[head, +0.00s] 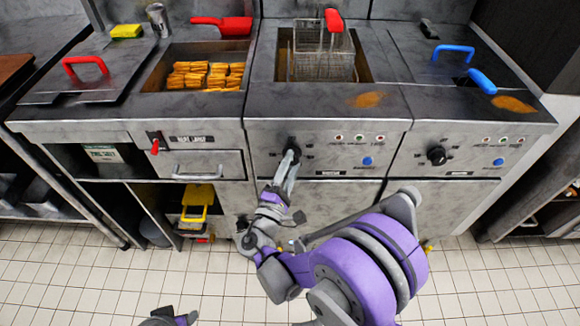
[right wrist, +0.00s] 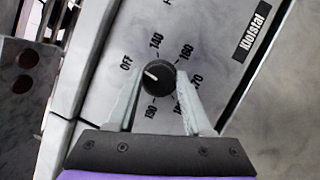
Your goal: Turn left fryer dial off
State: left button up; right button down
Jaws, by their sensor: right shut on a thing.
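The left fryer dial (right wrist: 158,78) is a round black knob with a white pointer mark, on the metal panel. In the right wrist view the pointer faces left and slightly up, roughly toward the OFF print. My right gripper (right wrist: 160,100) has its two pale fingers on either side of the knob and is shut on it. In the head view my right gripper (head: 291,158) reaches up to the left fryer's front, and its fingertips partly cover the dial (head: 292,146).
The left fryer (head: 325,103) holds a wire basket (head: 318,60) with a red handle. The right fryer's dial (head: 437,156) is to the right. A tray of fried food (head: 205,75) and a drawer (head: 200,165) are to the left. Tiled floor lies below.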

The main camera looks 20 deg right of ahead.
jog(key=shift+n+t, duration=0.4)
jog(key=shift+n, duration=0.3)
jog(key=shift+b, duration=0.3)
jog(key=shift+c, duration=1.5)
grip_release()
jog(key=v, duration=1)
jog(key=shift+s, duration=0.35)
jog(key=shift+a, duration=0.15)
